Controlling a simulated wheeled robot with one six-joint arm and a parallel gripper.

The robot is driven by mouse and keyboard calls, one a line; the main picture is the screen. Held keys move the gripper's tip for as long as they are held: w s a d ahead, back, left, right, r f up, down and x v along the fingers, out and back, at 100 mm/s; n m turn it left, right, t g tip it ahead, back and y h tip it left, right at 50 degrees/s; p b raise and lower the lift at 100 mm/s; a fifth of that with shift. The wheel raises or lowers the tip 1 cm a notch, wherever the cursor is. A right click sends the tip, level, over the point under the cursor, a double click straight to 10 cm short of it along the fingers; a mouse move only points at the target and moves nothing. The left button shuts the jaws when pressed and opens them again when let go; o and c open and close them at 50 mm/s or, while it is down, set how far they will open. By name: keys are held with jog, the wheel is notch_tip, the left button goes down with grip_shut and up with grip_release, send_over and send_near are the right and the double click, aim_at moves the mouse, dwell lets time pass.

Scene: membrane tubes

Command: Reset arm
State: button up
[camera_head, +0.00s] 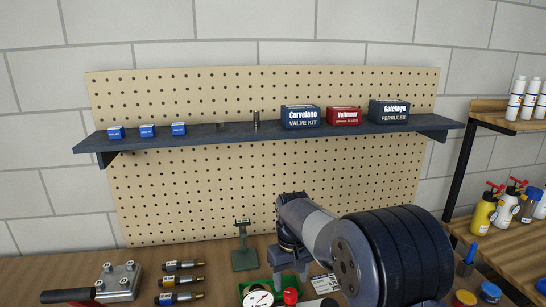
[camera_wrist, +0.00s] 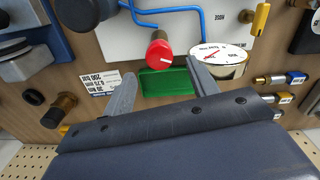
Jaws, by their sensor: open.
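My gripper (camera_wrist: 161,72) is open in the wrist view. Its two grey fingers are spread apart with nothing held between them.
A green stand (camera_head: 244,257), brass-ended fittings (camera_head: 184,281) and a metal block (camera_head: 119,281) are on the bench. Spray bottles (camera_head: 482,213) stand on the right rack.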

aim_at(293, 290)
notch_tip(293, 290, up, 6)
notch_tip(293, 290, down, 11)
jog(key=shift+s+r+p, duration=0.1)
jog(key=shift+r+p, duration=0.1)
jog(key=shift+p, duration=0.2)
jog(key=shift+m, duration=0.4)
jog(key=m, duration=0.4)
jog(key=shift+r, duration=0.3)
jog(key=m, duration=0.3)
jog(key=shift+s+r, duration=0.1)
jog(key=shift+s, duration=0.1)
jog(key=m, duration=0.3)
jog(key=shift+s+a+p, duration=0.1)
jog(key=shift+p, duration=0.2)
jog(key=shift+m, duration=0.5)
jog(key=shift+w+d+f+m, duration=0.3)
jog(key=shift+w+d+m, duration=0.1)
jog(key=shift+w+d, duration=0.25)
jog(key=shift+w+f+m, duration=0.1)
jog(key=shift+w+m, duration=0.1)
jog(key=shift+m, duration=0.2)
jog(key=r, duration=0.5)
jog(key=s+r, duration=0.1)
jog(key=r, duration=0.1)
jog(key=shift+a+r+b, duration=0.3)
jog(key=shift+a, duration=0.1)
